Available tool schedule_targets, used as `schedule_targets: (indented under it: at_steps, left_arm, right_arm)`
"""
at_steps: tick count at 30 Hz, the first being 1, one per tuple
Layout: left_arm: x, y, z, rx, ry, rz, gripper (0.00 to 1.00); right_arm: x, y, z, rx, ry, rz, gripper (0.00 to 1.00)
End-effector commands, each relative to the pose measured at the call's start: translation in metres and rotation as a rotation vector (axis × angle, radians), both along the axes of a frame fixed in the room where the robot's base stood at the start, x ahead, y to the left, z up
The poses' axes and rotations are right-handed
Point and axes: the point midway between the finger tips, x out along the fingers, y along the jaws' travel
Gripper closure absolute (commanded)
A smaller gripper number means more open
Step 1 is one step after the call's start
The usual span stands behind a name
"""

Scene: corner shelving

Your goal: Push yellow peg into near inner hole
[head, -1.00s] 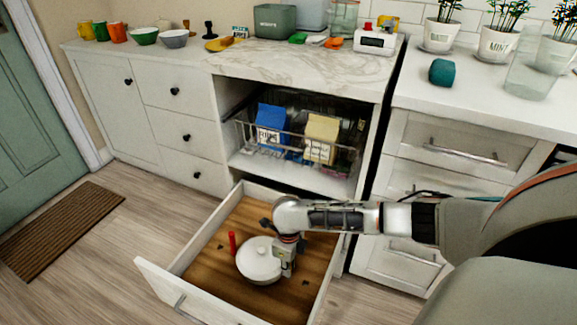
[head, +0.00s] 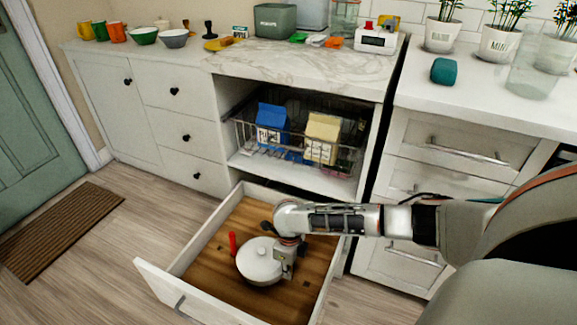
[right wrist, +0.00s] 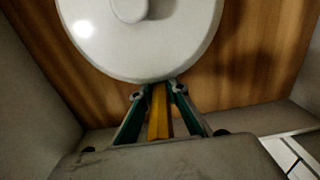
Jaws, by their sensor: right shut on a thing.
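My right gripper (head: 286,266) reaches down into the open drawer, just right of the white lidded pot (head: 259,260). In the right wrist view its two fingers (right wrist: 158,92) are shut on the yellow peg (right wrist: 159,115), close beside the pot's rim (right wrist: 145,72). The peg's lower end and the hole under it are hidden. In the head view the yellow peg cannot be made out. A red peg (head: 232,243) stands upright in the drawer floor, left of the pot. A small dark hole (head: 305,284) shows in the floor to the right. My left gripper is not in view.
The pulled-out drawer (head: 166,270) has white walls and a wooden floor (head: 215,277). Above it, a wire basket (head: 290,151) holds a blue carton (head: 272,124) and a cream carton (head: 322,138). White drawer fronts (head: 452,150) stand on the right.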

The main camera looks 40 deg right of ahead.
Motion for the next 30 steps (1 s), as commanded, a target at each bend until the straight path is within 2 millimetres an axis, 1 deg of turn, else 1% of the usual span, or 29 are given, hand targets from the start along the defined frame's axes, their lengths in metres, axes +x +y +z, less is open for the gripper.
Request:
schedule_targets:
  at_steps: [16, 29, 30]
  left_arm:
    - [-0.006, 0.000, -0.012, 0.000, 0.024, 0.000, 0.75]
    - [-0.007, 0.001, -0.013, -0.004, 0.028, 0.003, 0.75]
    - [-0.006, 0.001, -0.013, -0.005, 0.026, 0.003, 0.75]
  right_arm:
    - [-0.001, 0.000, -0.013, 0.001, 0.002, 0.000, 1.00]
    - [0.000, 0.000, -0.022, 0.001, 0.001, 0.000, 1.00]
    - [0.000, 0.000, -0.022, 0.001, 0.000, 0.000, 0.81]
